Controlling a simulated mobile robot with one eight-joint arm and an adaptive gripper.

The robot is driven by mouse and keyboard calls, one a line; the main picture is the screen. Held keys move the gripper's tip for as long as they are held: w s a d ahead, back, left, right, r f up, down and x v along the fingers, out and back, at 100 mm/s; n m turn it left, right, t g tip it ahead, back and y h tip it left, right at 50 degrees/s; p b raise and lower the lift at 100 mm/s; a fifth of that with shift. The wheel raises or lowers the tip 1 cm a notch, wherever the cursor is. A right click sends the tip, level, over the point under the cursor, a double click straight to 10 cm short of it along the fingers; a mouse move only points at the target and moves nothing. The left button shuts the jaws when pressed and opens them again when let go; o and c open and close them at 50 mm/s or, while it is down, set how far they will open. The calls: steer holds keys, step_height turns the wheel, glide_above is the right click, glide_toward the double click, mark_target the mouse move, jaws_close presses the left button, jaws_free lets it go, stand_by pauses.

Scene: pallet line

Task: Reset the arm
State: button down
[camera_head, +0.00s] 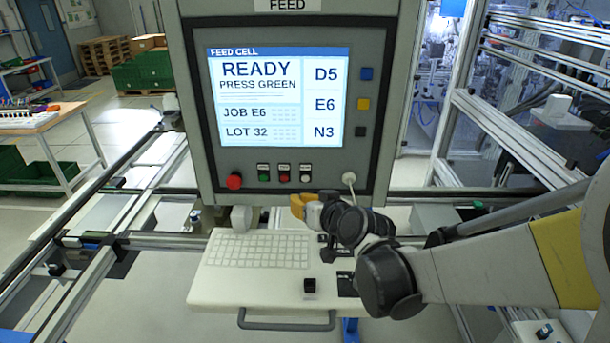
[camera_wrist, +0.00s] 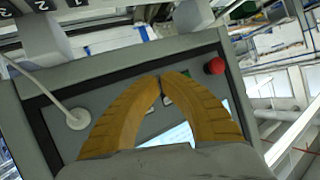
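My arm reaches in from the right in the head view, over the right part of the keyboard shelf (camera_head: 222,287). My gripper (camera_head: 296,206) is just below the control panel (camera_head: 196,150), with its orange fingers near the panel's lower edge. In the wrist view, the two curved orange fingers of my gripper (camera_wrist: 162,78) meet at their tips, with nothing visible between them. The panel also shows in the wrist view (camera_wrist: 52,150), tilted and behind the fingers. The fingers hide part of its buttons and screen. I cannot tell whether the fingertips touch it.
The screen (camera_head: 260,110) reads READY, PRESS GREEN. Below it are a red mushroom button (camera_head: 234,181), a green button (camera_head: 264,177) and a white cable plug (camera_head: 348,178). A keyboard (camera_head: 255,250) lies on the shelf. Metal frames (camera_head: 500,120) stand at right; rails (camera_head: 100,200) run at left.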

steer(key=s+d+m+g+h, duration=0.2)
steer(key=s+d+h, duration=0.1)
steer(key=s+d, duration=0.85)
steer(key=s+d+m+g+h, duration=0.1)
steer(key=s+d+g+h, duration=0.2)
steer(key=s+d, duration=0.8)
steer(key=s+a+f+b, duration=0.1)
steer(key=f+b, duration=1.1)
steer(key=s+a+f+b, duration=0.1)
steer(key=a+f+b, duration=0.1)
steer(key=f+b, duration=1.1)
steer(key=shift+s+f, duration=0.25)
steer(key=shift+s, duration=0.1)
